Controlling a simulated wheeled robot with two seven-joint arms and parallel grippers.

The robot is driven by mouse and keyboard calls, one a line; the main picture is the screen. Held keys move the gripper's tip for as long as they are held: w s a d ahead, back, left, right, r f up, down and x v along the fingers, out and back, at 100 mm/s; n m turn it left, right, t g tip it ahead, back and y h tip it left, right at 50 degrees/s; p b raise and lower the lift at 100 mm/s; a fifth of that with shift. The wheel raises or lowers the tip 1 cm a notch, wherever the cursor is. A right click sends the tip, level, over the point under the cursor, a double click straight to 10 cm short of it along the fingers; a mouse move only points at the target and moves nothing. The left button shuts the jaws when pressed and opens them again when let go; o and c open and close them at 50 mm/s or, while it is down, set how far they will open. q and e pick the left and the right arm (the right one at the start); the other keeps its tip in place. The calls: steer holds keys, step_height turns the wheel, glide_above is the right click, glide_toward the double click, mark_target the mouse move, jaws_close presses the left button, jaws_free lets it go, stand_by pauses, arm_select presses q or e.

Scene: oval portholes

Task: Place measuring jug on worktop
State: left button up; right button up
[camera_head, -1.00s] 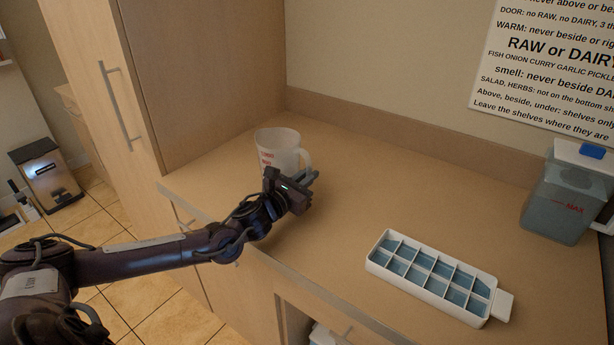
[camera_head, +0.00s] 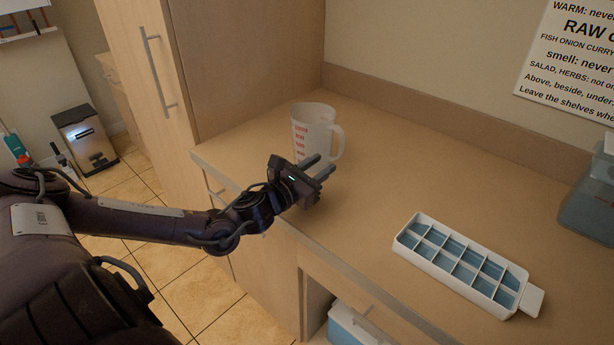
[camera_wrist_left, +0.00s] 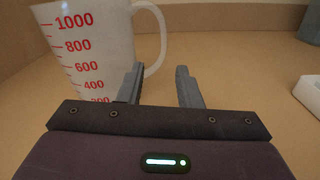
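The measuring jug (camera_head: 312,132) is a translucent white jug with red markings and a handle on its right. It stands upright on the worktop (camera_head: 400,190), near the tall cabinet. My left gripper (camera_head: 325,168) is just in front of the jug, over the worktop's front edge area. Its two fingers are apart with nothing between them. In the left wrist view the jug (camera_wrist_left: 90,50) stands just beyond and to the left of the fingers (camera_wrist_left: 160,88); its base is hidden by the gripper body. I cannot tell whether the left finger touches it. My right gripper is not in view.
A white ice cube tray (camera_head: 465,262) with blue compartments lies on the worktop to the right. A grey-blue container (camera_head: 590,205) stands at the far right. A tall cabinet (camera_head: 250,60) borders the worktop on the left. The middle of the worktop is clear.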

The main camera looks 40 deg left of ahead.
arm_select(q)
steer(key=shift+s+a, duration=0.1)
steer(key=shift+s, duration=2.15)
